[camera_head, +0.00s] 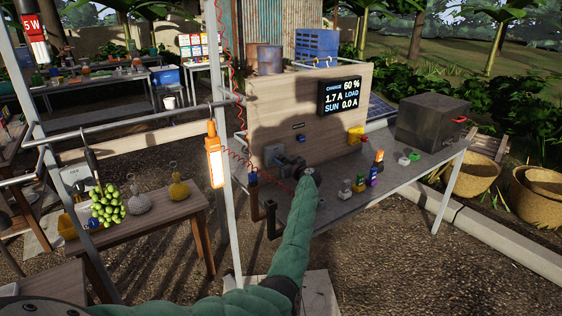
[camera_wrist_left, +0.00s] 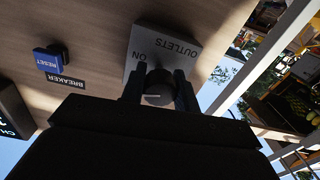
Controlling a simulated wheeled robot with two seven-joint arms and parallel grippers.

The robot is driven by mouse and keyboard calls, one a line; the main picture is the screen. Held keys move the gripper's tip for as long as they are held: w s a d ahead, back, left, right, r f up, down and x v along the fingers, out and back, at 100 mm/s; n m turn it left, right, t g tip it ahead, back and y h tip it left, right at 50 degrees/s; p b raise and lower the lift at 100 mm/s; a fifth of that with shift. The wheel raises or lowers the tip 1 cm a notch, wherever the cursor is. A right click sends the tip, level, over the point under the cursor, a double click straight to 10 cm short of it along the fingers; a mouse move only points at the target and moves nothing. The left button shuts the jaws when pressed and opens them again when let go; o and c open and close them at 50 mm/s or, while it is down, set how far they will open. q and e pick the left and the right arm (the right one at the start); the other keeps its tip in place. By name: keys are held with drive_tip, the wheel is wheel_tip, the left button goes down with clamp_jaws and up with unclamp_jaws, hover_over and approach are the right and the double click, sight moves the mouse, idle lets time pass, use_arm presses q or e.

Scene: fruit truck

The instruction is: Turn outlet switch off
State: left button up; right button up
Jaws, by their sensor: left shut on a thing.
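The outlet switch is a grey plate on the wooden panel, marked OUTLETS and ON, in the left wrist view (camera_wrist_left: 184,46). Its dark round knob (camera_wrist_left: 158,88) has a pale line on its face. My left gripper (camera_wrist_left: 158,92) is shut on the knob, one finger on each side. In the head view the switch plate (camera_head: 271,153) shows at the panel's lower left, with my left gripper (camera_head: 285,163) in front of it, hiding the knob. The OFF mark is not visible. My right gripper is not in view.
A display (camera_head: 340,96) reads charge 60%, load 1.7 A, sun 0.0 A. Small coloured items and a dark box (camera_head: 432,122) stand on the grey bench. An orange lamp (camera_head: 214,158) hangs at left.

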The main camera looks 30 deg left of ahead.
use_arm(q)
drive_tip(key=shift+d+f+n, duration=0.1)
drive_tip(key=shift+n, duration=0.8)
drive_tip(key=shift+n+b, duration=0.3)
drive_tip(key=shift+n, duration=0.6)
drive_tip(key=n+b, duration=0.2)
drive_tip(key=n, duration=0.4)
drive_tip(key=shift+f+b, duration=0.1)
drive_tip(key=shift+b, duration=0.25)
drive_tip(key=n+b, duration=0.2)
drive_tip(key=n, duration=0.2)
drive_tip(key=shift+n+h+b, duration=0.3)
drive_tip(key=shift+b, duration=0.05)
drive_tip(key=shift+n, duration=0.3)
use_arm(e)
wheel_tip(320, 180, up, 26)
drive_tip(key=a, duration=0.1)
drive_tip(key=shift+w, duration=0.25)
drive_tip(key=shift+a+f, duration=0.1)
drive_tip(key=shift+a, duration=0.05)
use_arm(q)
drive_tip(key=o, duration=1)
drive_tip(key=shift+r, duration=0.2)
drive_tip(key=shift+c, duration=0.2)
drive_tip(key=shift+t, duration=0.3)
